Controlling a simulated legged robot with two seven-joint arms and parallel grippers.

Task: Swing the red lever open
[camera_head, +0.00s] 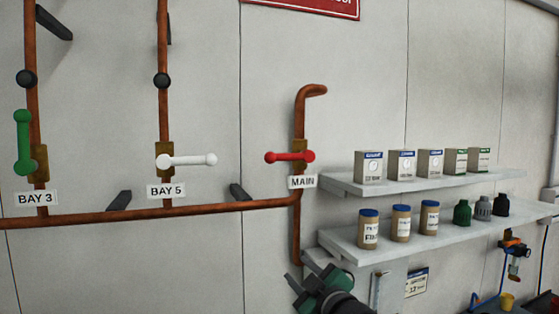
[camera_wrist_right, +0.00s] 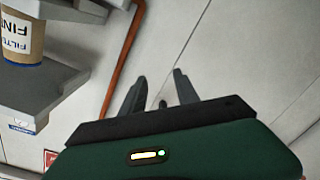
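The red lever (camera_head: 287,157) is on the copper pipe above the MAIN label (camera_head: 302,182) in the head view. It lies horizontal, its handle pointing left from a pivot on the brass valve body (camera_head: 299,147). My right gripper (camera_head: 300,271) is below the lever and label, near the lower end of that pipe, and touches neither. In the right wrist view its two fingers (camera_wrist_right: 158,78) stand apart with nothing between them. A copper pipe (camera_wrist_right: 122,62) runs past, left of the fingers. The red lever does not show there. My left gripper is in neither view.
A green lever (camera_head: 23,143) at BAY 3 stands vertical; a white lever (camera_head: 187,160) at BAY 5 is horizontal. Right of the MAIN pipe, an upper shelf (camera_head: 345,185) holds boxes and a lower shelf (camera_head: 345,243) holds jars and bottles. The wall left of the MAIN pipe is mostly clear.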

